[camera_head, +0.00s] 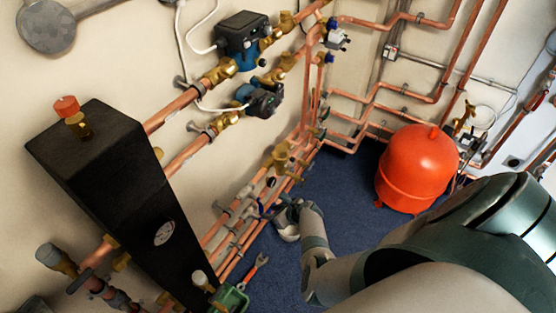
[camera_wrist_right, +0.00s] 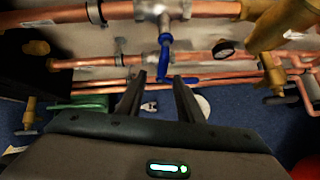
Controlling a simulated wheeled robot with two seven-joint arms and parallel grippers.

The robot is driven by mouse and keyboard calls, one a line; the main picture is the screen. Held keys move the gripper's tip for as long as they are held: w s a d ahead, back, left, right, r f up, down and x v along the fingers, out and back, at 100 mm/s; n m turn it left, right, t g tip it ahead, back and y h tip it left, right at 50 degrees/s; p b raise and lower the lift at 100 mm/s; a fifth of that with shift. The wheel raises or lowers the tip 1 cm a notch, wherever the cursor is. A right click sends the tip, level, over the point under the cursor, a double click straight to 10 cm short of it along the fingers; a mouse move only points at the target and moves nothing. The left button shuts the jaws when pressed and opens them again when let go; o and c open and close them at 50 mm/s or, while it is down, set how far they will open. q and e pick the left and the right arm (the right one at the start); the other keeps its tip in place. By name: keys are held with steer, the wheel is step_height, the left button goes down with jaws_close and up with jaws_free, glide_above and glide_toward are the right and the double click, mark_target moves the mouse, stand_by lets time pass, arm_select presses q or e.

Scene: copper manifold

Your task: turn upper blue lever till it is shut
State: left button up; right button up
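In the right wrist view, the upper blue lever (camera_wrist_right: 164,55) hangs downward from a grey valve (camera_wrist_right: 160,12) on the upper copper pipe, roughly across that pipe. In the head view a small bit of blue lever (camera_head: 262,208) shows beside my right gripper (camera_head: 279,208). My left gripper is out of view.
Copper pipes (camera_wrist_right: 80,62) run along the wall close to the gripper, with a dark gauge (camera_wrist_right: 223,47) and brass fittings at right. A red tank (camera_head: 415,168) stands on the blue floor.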

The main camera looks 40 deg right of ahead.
steer(key=shift+p+v, duration=0.5)
steer(key=shift+v, duration=1.8)
steer(key=s+a+f+n+g+h+b, duration=0.1)
steer(key=s+a+f+n+g, duration=0.15)
steer(key=s+f+n, duration=0.65)
steer(key=s+a+f+n+g+b, duration=0.15)
steer(key=s+a+f+n, duration=0.25)
steer(key=s+f+n, duration=0.45)
steer(key=s+a+f+n+g, duration=0.1)
steer(key=s+f+n, duration=0.2)
steer(key=s+n, duration=0.3)
steer(key=s+a+f+n+g+b, duration=0.1)
steer(key=s+n, duration=0.5)
steer(key=s, duration=0.9)
steer(key=s+a+f+n+g+h, duration=0.1)
steer(key=s+a+f+n, duration=0.1)
steer(key=s+f+n, duration=0.4)
steer(key=s+n, duration=0.1)
steer(key=s, duration=0.4)
steer(key=shift+a+g+b, duration=0.3)
steer(key=shift+a+b, duration=0.05)
steer(key=shift+a, duration=0.05)
steer(key=shift+d, duration=0.1)
